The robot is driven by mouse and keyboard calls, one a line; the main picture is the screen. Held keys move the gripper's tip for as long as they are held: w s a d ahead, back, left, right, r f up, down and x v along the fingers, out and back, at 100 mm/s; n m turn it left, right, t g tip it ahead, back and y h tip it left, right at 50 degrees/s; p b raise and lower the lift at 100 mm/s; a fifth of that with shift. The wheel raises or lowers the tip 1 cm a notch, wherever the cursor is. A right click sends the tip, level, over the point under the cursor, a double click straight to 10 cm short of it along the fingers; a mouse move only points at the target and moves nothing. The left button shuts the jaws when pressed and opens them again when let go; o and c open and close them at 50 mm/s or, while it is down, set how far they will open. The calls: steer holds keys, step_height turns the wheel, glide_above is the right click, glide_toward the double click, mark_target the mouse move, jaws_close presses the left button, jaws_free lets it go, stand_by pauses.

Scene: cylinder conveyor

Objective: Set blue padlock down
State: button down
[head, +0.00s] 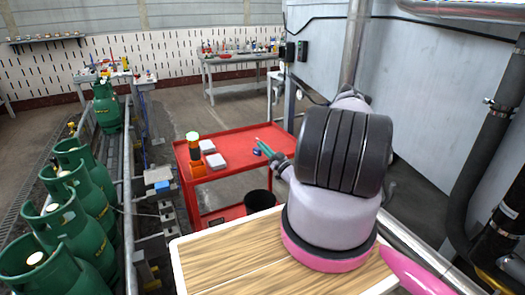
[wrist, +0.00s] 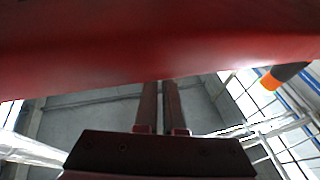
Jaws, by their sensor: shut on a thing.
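The blue padlock (head: 257,151) is a small dark blue shape at the tip of my gripper (head: 264,147) in the head view, over the red cart top (head: 238,143). My gripper is shut on it. Whether the padlock touches the cart top cannot be told. In the wrist view the two fingers of my gripper (wrist: 159,88) are close together, and their tips reach the edge of a broad red surface (wrist: 150,45). The padlock cannot be made out there.
A black bin (head: 259,201) is below. Green gas cylinders (head: 60,222) line the left, and a wooden top (head: 235,255) is in front.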

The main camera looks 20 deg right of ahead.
steer(key=shift+f, duration=0.75)
steer(key=shift+f, duration=0.1)
steer(key=c, duration=1)
jaws_free()
